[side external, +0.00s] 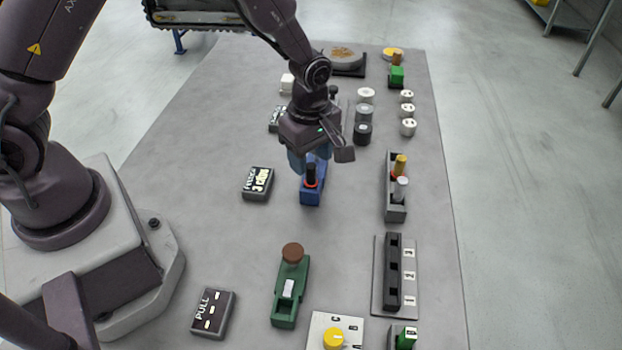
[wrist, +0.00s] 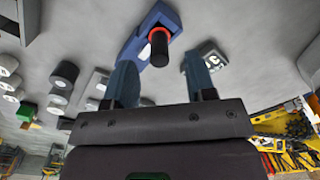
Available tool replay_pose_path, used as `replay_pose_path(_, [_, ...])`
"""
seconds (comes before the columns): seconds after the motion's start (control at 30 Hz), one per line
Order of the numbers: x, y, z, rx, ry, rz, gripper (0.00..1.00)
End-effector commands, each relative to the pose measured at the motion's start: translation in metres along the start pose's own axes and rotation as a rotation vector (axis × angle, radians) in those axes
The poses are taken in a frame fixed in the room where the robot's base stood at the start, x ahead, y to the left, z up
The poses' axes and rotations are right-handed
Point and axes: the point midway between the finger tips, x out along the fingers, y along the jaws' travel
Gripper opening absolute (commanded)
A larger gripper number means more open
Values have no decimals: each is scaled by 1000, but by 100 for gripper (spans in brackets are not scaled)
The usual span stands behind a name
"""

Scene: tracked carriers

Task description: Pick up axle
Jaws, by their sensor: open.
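A black upright peg (side external: 311,172) with a red ring at its base stands in a blue block (side external: 311,196); it looks like the axle, though no label confirms this. In the wrist view the black peg (wrist: 158,46) and blue block (wrist: 135,47) lie just beyond the fingertips. My gripper (side external: 308,160) is above and around the far end of the block, its blue fingers apart. In the wrist view my gripper (wrist: 160,72) is open with nothing held, and the peg is in line with the gap. Whether a finger touches the block is not clear.
A black labelled box (side external: 258,184) lies left of the block. A grey rack (side external: 396,206) with yellow and grey pegs stands to the right. A green holder (side external: 286,312) with a brown knob is nearer the camera. Several cylinders (side external: 363,133) stand behind. Bare mat surrounds the block.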

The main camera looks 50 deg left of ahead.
Motion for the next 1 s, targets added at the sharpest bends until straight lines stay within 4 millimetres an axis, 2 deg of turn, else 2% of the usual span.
replay_pose_path(0.1, [21,0,0,-1,1,-6,50])
replay_pose_path(0.2, [32,0,0,0,1,-4,50])
replay_pose_path(0.5, [38,1,0,1,0,0,50])
replay_pose_path(0.57, [38,1,0,1,0,0,39])
replay_pose_path(0.73, [38,1,0,1,0,0,0])
replay_pose_path(1.0, [37,1,0,1,0,1,0])
